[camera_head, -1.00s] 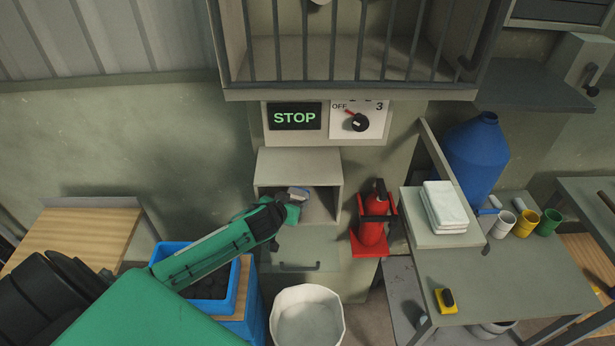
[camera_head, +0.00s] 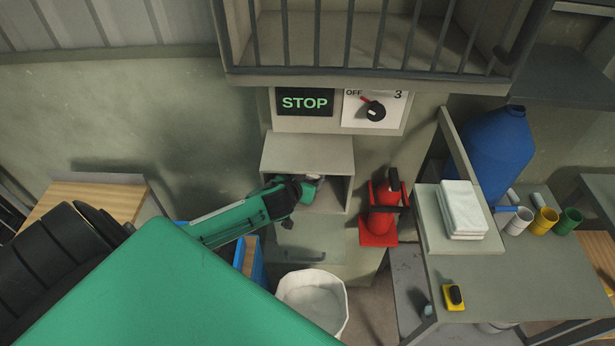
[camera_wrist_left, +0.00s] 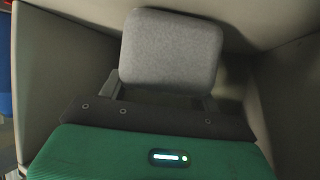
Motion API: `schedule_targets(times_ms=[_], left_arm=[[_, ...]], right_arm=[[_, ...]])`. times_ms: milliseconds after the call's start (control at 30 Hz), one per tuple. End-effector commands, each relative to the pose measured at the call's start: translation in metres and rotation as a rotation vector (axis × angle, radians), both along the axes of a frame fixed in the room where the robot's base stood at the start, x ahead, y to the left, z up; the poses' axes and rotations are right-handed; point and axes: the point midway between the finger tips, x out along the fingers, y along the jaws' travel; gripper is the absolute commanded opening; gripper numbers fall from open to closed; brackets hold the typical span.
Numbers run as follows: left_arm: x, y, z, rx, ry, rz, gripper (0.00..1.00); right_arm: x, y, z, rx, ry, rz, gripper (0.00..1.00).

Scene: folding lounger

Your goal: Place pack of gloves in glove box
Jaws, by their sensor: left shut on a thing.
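The glove box is an open beige wall box (camera_head: 333,195) below the STOP sign, with its door hanging down. My left gripper (camera_head: 311,182) reaches into its opening from the left. In the left wrist view my left gripper (camera_wrist_left: 162,98) is shut on a grey, rounded block-like pack (camera_wrist_left: 171,50), which I take for the pack of gloves. Box walls stand on both sides of it there. In the head view the pack (camera_head: 316,177) is mostly hidden by the gripper. Whether it touches the box floor cannot be told. My right gripper is not in view.
A red fire extinguisher (camera_head: 380,213) stands right of the box. A white bin (camera_head: 312,300) is below it. A barred cage (camera_head: 370,75) hangs above. A table (camera_head: 490,290) at right bears white folded cloths (camera_head: 462,209) and several cups.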

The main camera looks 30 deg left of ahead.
Motion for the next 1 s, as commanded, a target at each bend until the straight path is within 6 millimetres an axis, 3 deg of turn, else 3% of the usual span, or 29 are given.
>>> schedule_targets(times_ms=[33, 67, 167, 567, 1000], left_arm=[[0.000, 0.000, -0.003, -0.001, -0.001, 0.000, 0.37], [0.000, 0.000, -0.003, 0.000, 0.000, 0.000, 0.65], [0.000, 0.000, -0.002, 0.001, 0.000, 0.000, 0.85], [-0.001, 0.000, 0.003, -0.001, -0.001, 0.000, 0.86], [-0.060, -0.009, 0.031, -0.001, -0.001, -0.003, 0.86]], right_arm=[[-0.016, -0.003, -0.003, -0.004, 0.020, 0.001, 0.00], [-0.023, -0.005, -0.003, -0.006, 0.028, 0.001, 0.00], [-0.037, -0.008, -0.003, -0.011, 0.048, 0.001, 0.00], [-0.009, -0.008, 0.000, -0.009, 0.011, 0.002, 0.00], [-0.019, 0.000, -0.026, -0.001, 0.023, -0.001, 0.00]])
